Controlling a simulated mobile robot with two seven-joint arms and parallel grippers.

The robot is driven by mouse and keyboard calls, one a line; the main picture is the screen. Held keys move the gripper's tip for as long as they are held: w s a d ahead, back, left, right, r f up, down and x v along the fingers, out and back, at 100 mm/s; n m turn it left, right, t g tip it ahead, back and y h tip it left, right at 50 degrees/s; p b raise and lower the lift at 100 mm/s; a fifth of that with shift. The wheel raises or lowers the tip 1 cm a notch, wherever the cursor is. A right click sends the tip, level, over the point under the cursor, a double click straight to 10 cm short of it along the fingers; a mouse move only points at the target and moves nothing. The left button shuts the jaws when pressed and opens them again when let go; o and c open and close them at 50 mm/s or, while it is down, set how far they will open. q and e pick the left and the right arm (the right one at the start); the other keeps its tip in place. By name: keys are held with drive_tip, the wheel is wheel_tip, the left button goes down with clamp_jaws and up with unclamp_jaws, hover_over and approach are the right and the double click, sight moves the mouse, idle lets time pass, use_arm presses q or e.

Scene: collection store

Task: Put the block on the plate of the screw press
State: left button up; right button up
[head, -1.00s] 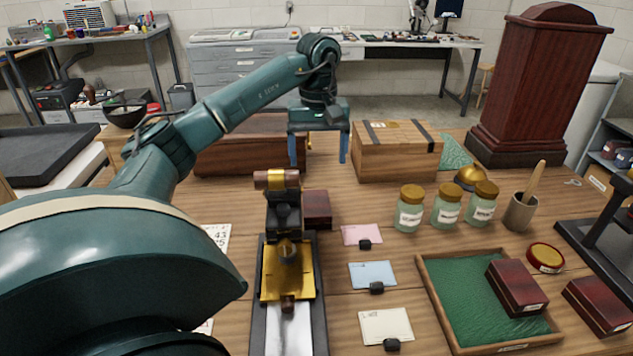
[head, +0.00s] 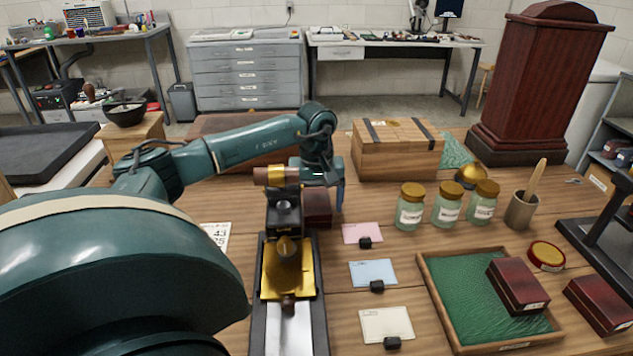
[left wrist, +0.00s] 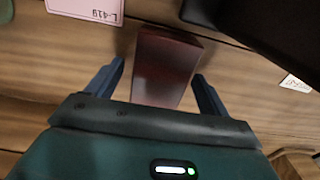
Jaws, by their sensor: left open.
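A dark red block (head: 318,207) lies on the wooden table just behind a black-and-brass instrument, which hides part of it. In the left wrist view the block (left wrist: 165,70) shows between the two blue fingers of my left gripper (left wrist: 160,72), with gaps at both sides. In the head view my left gripper (head: 323,185) is open, low over the block, one finger visible at its right. A black frame with a flat base (head: 590,245) at the right edge, cut off, may be the screw press; I cannot tell its plate. My right gripper is not in view.
The black-and-brass instrument (head: 286,240) stands close in front of the block. Cards (head: 362,233) lie to the right, with glass jars (head: 410,208) beyond. A wooden chest (head: 397,152) stands behind. A green-lined tray (head: 450,290) and other dark red boxes (head: 600,304) are front right.

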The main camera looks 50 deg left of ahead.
sight(317, 201)
use_arm(q)
drive_tip(key=shift+f, duration=0.2)
drive_tip(key=c, duration=1.2)
drive_tip(key=shift+r, duration=0.1)
drive_tip(key=shift+c, duration=0.2)
wheel_tip(317, 201, up, 18)
drive_tip(key=p, duration=0.2)
